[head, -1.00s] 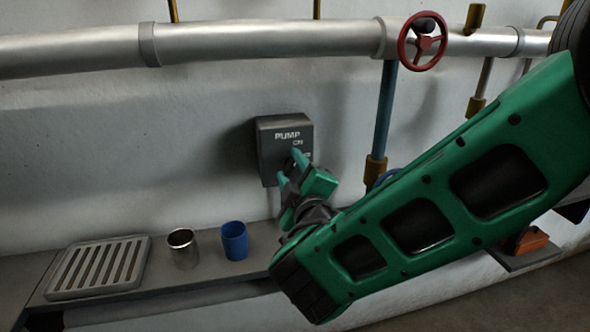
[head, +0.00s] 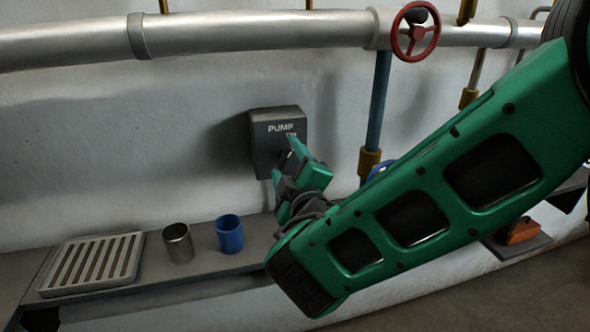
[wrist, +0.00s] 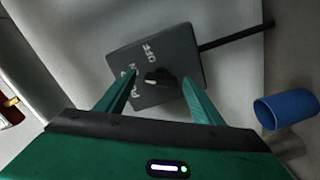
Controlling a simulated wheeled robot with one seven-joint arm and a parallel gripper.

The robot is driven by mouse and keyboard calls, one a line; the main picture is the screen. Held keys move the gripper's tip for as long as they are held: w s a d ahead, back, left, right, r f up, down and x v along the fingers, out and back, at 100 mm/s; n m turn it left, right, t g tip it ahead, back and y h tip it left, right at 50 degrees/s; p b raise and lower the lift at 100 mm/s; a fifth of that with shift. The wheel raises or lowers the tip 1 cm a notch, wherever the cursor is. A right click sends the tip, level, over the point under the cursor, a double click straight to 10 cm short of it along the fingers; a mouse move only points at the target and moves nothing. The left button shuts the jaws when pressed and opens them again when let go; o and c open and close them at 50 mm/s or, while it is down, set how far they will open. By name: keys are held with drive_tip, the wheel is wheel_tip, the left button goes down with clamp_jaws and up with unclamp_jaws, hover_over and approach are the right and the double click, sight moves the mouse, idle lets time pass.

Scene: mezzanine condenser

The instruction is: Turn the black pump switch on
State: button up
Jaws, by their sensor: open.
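The grey pump switch box (head: 262,150) is mounted on the wall, with PUMP and part of ON readable in the head view. In the wrist view the box (wrist: 187,62) appears rotated, with OFF and ON marks beside a dark knob (wrist: 157,77). Which mark the knob points at is hard to tell. My green gripper (head: 286,166) is in front of the box's lower right and hides the knob in the head view. In the wrist view my gripper (wrist: 160,79) is open, with its fingers on either side of the knob. Contact cannot be made out.
A shelf below holds a slatted tray (head: 134,271), a metal cup (head: 178,243) and a blue cup (head: 229,234). A red valve wheel (head: 416,31) sits on the pipe (head: 260,30) above. A blue vertical pipe (head: 378,100) stands right of the box.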

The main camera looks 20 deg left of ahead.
drive_tip(key=v, duration=1)
drive_tip(key=shift+d, duration=0.2)
